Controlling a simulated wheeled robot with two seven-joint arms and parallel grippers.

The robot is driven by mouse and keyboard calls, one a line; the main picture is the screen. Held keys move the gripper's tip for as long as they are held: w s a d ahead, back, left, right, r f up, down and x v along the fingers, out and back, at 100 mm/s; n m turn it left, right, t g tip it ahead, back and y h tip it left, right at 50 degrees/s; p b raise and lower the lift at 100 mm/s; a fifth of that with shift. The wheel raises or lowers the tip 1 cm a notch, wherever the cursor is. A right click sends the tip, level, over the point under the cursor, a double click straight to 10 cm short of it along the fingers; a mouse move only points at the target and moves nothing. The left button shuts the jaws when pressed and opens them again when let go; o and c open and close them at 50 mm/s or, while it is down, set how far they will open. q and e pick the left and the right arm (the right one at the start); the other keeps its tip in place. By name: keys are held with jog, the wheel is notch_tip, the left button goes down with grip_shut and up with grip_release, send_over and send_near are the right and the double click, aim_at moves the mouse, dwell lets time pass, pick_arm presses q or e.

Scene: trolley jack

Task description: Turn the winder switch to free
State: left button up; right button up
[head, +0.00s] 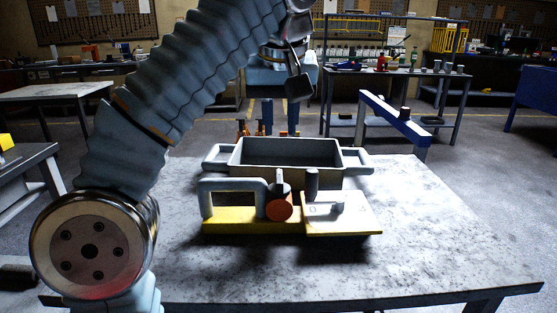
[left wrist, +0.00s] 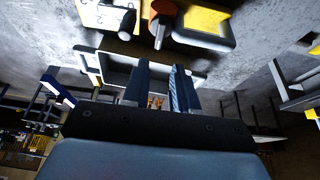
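A device with a yellow base (head: 235,222) and a thick grey handle (head: 230,184) lies on the table. On it is a round orange knob (head: 279,208) with a short grey lever pointing up; I take this as the winder switch. The knob also shows at the top of the left wrist view (left wrist: 163,10). A white plate (head: 350,222) with faint marks and a dark peg (head: 312,184) sit to its right. My left gripper (head: 280,128) points down behind the device, at the tray's far side, fingers apart and empty. Its fingers show in the left wrist view (left wrist: 160,68). My right gripper is not seen.
A grey open tray (head: 350,158) with side handles stands right behind the device. The table (head: 440,245) is clear to the right and in front. A blue bar (head: 395,118) stands beyond the table. Other benches are further back.

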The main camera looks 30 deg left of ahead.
aim_at(279, 177)
pick_arm(q)
jog(key=b+x, duration=0.1)
jog(key=x, duration=1.3)
jog(key=shift+a+r, duration=0.1)
jog(key=shift+a, duration=0.05)
jog(key=shift+c, duration=0.2)
grip_shut()
